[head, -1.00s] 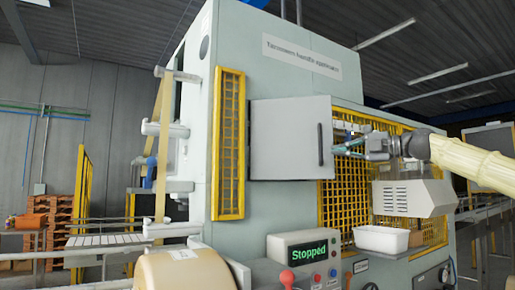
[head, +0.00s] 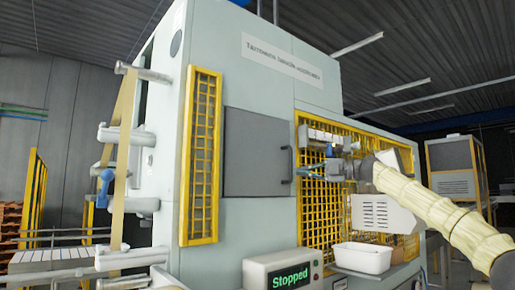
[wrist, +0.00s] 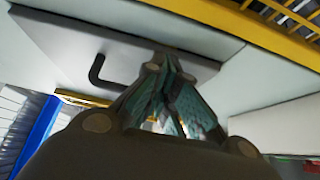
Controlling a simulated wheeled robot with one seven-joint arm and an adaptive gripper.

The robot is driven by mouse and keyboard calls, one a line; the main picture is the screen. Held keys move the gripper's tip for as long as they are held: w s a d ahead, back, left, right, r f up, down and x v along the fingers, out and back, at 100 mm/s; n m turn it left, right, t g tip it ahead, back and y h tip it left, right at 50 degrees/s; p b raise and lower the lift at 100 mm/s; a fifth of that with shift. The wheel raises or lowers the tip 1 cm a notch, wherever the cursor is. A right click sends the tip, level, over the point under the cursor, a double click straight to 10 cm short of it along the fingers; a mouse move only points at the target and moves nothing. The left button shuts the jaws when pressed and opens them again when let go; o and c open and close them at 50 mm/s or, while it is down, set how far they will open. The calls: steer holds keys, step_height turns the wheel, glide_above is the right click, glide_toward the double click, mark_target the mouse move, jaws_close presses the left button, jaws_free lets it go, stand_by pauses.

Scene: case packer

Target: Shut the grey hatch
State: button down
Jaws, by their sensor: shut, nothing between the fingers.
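The grey hatch (head: 252,152) is on the pale front of the machine in the head view. It looks flush or nearly flush with the frame; a small gap cannot be ruled out. Its dark handle (head: 288,163) is on the right edge. My gripper (head: 303,171) is just right of the handle. In the wrist view the hatch (wrist: 60,42) fills the upper left, with its bent dark handle (wrist: 98,72) left of my fingertips (wrist: 165,62). The fingers are shut and empty. They overlap the hatch's edge in the picture; contact cannot be told.
Yellow mesh guards (head: 322,215) flank the hatch on the right, and a narrow yellow grille (head: 203,155) stands to the left. Below are a display reading "Stopped" (head: 291,277) and a white bin (head: 362,257). A vented grey box (head: 385,213) sits under my arm.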

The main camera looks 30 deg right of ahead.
steer(key=shift+w+d+y, duration=0.25)
steer(key=shift+y, duration=0.05)
steer(key=shift+w, duration=0.1)
steer(key=shift+a, duration=0.1)
steer(key=s+d+b, duration=0.1)
steer(key=s+d, duration=0.1)
steer(key=s, duration=0.2)
steer(key=w+d+p, duration=0.2)
steer(key=w+d, duration=0.3)
steer(key=d, duration=0.2)
steer(key=shift+d, duration=0.3)
stand_by(0.7)
steer(key=shift+w, duration=0.1)
